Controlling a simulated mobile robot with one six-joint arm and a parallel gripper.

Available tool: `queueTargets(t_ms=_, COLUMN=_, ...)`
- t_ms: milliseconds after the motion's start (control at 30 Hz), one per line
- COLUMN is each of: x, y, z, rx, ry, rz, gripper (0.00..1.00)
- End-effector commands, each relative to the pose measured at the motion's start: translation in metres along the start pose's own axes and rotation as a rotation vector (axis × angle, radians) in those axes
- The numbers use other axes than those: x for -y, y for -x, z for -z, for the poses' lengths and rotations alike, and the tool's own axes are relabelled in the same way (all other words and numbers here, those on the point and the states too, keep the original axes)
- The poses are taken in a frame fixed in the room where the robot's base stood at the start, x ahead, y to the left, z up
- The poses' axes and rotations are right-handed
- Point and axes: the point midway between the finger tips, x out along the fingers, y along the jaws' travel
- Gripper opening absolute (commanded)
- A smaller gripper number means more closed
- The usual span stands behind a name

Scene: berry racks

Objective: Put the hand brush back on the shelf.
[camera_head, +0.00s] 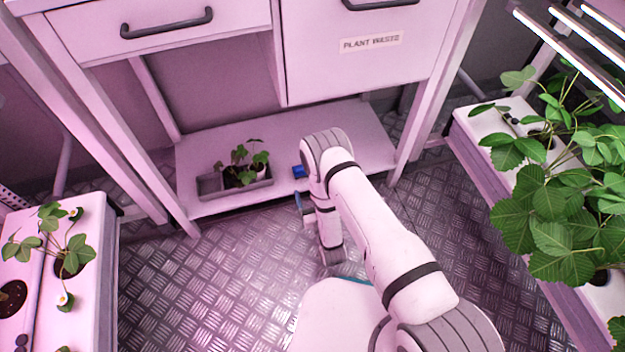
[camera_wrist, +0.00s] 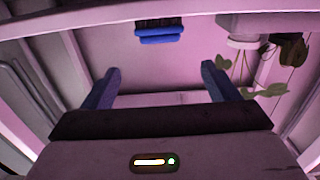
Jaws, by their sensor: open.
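The hand brush (camera_head: 300,171) is a small blue thing on the low shelf (camera_head: 286,136) under the cabinet, just right of the planter tray; my arm partly hides it. In the wrist view, which looks upside down, the brush (camera_wrist: 160,34) shows its blue body and dark bristles at top centre, beyond my fingertips. My gripper (camera_wrist: 160,74) is open, its two blue fingers wide apart with nothing between them. It is apart from the brush. In the head view my arm mostly hides the gripper, low in front of the shelf.
A grey tray (camera_head: 208,186) with a small plant stands on the shelf, left of the brush. Cabinet legs frame the shelf. White plant racks stand at left (camera_head: 92,262) and right (camera_head: 482,150), the right one with overhanging leaves. The metal floor (camera_head: 220,290) between them is clear.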

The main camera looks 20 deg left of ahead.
Motion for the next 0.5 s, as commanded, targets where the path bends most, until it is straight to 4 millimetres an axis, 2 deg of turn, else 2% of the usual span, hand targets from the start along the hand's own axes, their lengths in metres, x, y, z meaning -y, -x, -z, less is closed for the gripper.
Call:
queueTargets(t_ms=267, x=0.000, y=0.004, z=0.001, rx=0.001, ry=0.000, rz=0.000, gripper=0.81)
queueTargets(t_ms=367, x=-0.004, y=-0.006, z=0.008, rx=0.020, ry=-0.002, rz=-0.011, gripper=0.81)
queueTargets(t_ms=500, x=-0.023, y=-0.039, z=0.036, rx=0.099, ry=-0.013, rz=-0.049, gripper=0.81)
